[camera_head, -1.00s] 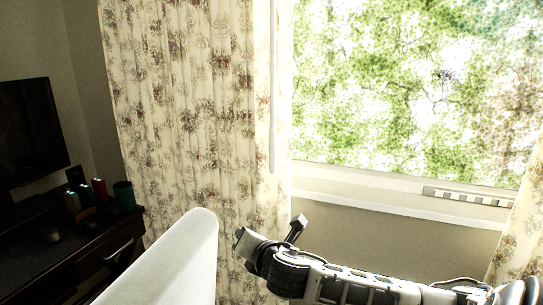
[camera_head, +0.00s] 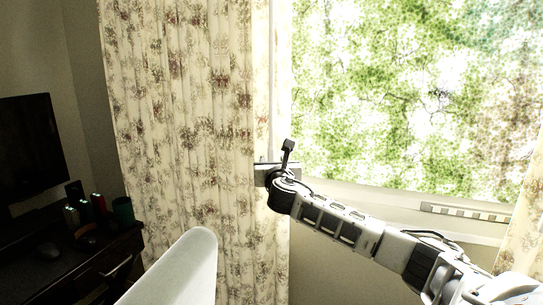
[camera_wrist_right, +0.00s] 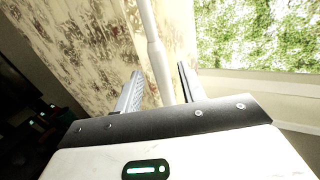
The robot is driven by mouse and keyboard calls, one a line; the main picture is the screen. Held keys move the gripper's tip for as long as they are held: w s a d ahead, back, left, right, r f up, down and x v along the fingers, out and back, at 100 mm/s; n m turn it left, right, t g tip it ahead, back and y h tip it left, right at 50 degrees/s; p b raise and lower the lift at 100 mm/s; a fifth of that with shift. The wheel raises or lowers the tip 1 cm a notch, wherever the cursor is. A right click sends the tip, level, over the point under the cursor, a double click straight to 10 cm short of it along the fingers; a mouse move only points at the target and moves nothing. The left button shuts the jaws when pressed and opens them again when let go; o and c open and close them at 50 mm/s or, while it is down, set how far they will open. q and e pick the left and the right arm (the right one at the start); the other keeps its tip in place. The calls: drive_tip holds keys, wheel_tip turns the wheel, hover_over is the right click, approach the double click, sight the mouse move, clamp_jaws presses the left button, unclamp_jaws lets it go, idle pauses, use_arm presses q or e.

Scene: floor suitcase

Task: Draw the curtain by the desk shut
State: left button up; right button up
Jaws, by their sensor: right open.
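The floral curtain by the desk (camera_head: 180,120) hangs gathered to the left of the window, and the glass is bare beside it. A thin white rod (camera_head: 271,80) hangs along its right edge. My right gripper (camera_head: 262,172) is raised in front of that edge. In the right wrist view the gripper (camera_wrist_right: 160,78) is open. The white rod (camera_wrist_right: 153,45) runs between its two fingers, with a gap seen on each side. The curtain cloth (camera_wrist_right: 75,50) lies beyond the left finger. My left gripper is not in view.
A white rounded panel (camera_head: 185,265) stands at the bottom centre. The window sill (camera_head: 390,208) runs behind my right arm. Another curtain (camera_head: 520,230) hangs far right.

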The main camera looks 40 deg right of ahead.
sight(272, 158)
drive_tip(key=shift+x, duration=2.2)
clamp_jaws()
